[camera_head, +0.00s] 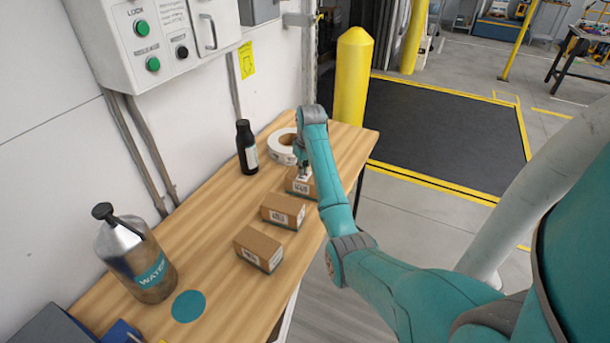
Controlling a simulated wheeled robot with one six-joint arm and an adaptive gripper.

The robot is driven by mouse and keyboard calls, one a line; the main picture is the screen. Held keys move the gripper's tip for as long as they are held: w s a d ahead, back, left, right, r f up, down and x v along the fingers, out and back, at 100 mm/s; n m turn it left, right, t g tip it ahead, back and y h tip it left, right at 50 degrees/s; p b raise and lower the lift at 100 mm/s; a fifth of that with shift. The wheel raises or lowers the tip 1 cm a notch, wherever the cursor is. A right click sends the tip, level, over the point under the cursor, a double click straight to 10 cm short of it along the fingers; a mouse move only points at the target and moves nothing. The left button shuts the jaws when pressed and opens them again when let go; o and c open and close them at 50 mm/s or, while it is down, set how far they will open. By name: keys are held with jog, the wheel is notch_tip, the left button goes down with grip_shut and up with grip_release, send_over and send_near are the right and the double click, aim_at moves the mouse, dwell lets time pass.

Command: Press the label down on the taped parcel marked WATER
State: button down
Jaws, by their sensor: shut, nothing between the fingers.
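Three small brown parcels stand in a row on the wooden table: a near one (256,247), a middle one (282,209) and a far one (296,186). Each has a white label on its front side; the print is too small to read, so I cannot tell which is marked WATER. My gripper (304,174) is shut and points down at the far parcel, at or just above its top. Whether it touches cannot be told. My gripper and arm hide part of that parcel. A metal jug (136,264) with a teal band reading WATER stands at the near left.
A teal disc (188,306) lies on the table (218,216) by the jug. A control box (160,38) hangs on the wall. A yellow post (353,75) stands past the far end.

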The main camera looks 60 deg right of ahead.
jog(key=shift+f, duration=1.05)
dwell(1.1)
jog(key=shift+r, duration=3.55)
